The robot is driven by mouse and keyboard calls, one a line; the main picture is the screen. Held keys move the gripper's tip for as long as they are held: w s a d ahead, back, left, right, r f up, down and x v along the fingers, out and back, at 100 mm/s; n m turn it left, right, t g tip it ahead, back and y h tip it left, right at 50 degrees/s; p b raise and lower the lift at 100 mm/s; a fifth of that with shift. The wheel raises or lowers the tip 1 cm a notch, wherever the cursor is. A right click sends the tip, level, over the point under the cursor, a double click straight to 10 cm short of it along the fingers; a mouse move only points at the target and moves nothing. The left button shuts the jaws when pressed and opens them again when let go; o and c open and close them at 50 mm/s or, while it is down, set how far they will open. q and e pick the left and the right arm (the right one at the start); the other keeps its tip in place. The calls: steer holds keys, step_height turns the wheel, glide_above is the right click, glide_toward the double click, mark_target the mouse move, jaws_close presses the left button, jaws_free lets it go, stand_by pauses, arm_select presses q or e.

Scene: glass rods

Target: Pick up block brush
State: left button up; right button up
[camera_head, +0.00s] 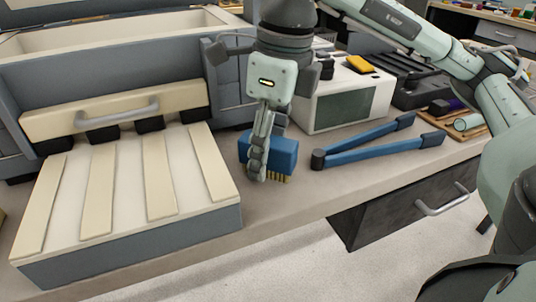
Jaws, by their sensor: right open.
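The block brush, a blue block with tan bristles on its underside (285,152), lies on the bench top with the bristles downward. My right gripper (257,170) points down at the brush, in front of its left part, and hides some of it. Its fingers are seen edge-on, so the gap between them is hidden. The gripper is open, and I cannot tell whether a finger touches the brush. My left gripper is not in view.
A kiln-like box with a slatted cream lid (130,185) stands left of the brush. Blue-handled tongs (365,142) lie to the right, before a white device (345,100). A glass cylinder (467,122) lies farther right. The bench's front edge (330,207) is close.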

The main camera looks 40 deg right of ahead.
steer(key=shift+f, duration=0.15)
steer(key=shift+c, duration=0.4)
jaws_close()
